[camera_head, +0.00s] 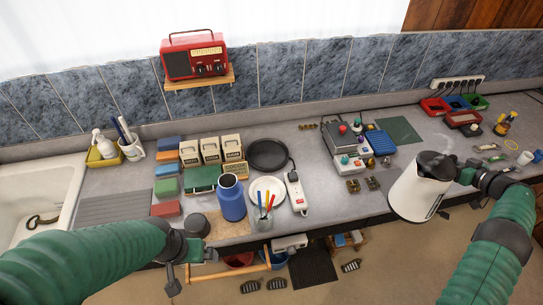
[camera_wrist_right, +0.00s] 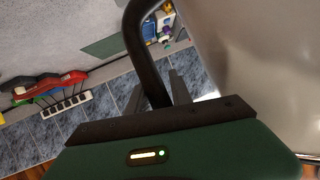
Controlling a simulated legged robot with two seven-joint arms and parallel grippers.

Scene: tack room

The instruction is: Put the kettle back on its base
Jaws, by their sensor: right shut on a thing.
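The white kettle (camera_head: 411,192) with a black lid and handle is at the right front of the counter and looks tilted. My right gripper (camera_head: 466,175) is shut on its handle. In the right wrist view the dark handle (camera_wrist_right: 139,50) passes between the fingers (camera_wrist_right: 168,92), with the shiny kettle body (camera_wrist_right: 265,65) at the right. A dark round disc (camera_head: 268,153), apparently the kettle base, lies flat mid-counter with nothing on it. A cord runs from its right side toward a white socket strip. My left gripper (camera_head: 186,266) is low at the counter's front edge; its jaw opening is unclear.
A blue jar (camera_head: 231,199), a white plate (camera_head: 267,189), a glass with colored sticks (camera_head: 263,221) and the socket strip (camera_head: 296,192) stand in front of the disc. White-labelled boxes (camera_head: 211,150) are left of it. A control box (camera_head: 345,140) stands between disc and kettle.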

